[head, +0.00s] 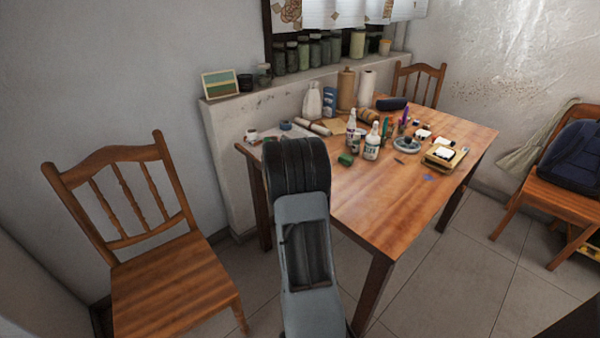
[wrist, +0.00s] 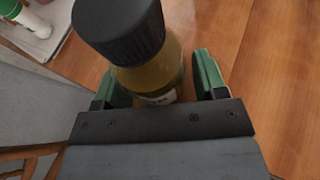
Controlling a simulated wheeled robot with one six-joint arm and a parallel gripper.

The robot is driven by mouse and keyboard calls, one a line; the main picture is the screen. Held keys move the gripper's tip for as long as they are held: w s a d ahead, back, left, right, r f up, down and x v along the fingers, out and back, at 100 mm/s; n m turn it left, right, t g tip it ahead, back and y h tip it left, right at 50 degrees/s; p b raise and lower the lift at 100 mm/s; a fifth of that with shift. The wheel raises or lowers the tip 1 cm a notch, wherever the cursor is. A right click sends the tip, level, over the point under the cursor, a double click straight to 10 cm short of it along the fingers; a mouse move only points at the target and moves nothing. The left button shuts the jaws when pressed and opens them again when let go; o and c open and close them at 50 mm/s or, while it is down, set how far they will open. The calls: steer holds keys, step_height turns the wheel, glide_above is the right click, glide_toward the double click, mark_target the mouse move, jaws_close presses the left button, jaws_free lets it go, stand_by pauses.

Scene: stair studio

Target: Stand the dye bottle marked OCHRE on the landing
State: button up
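A bottle (wrist: 152,80) with a ribbed black cap and a yellow-brown body stands between the fingers of my gripper (wrist: 160,85) in the wrist view. A pale label shows low on it, but its print is too small to read, so I cannot confirm OCHRE. The green-padded fingers are apart, one on each side of the bottle, with a narrow gap at the right finger. The left finger is partly hidden behind the bottle. I cannot make out a landing in either view.
Chairs stand at left (head: 170,280) and right (head: 560,205). Jars (head: 303,52) line the ledge behind.

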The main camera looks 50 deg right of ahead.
steer(key=c, duration=0.9)
steer(key=shift+r, duration=0.1)
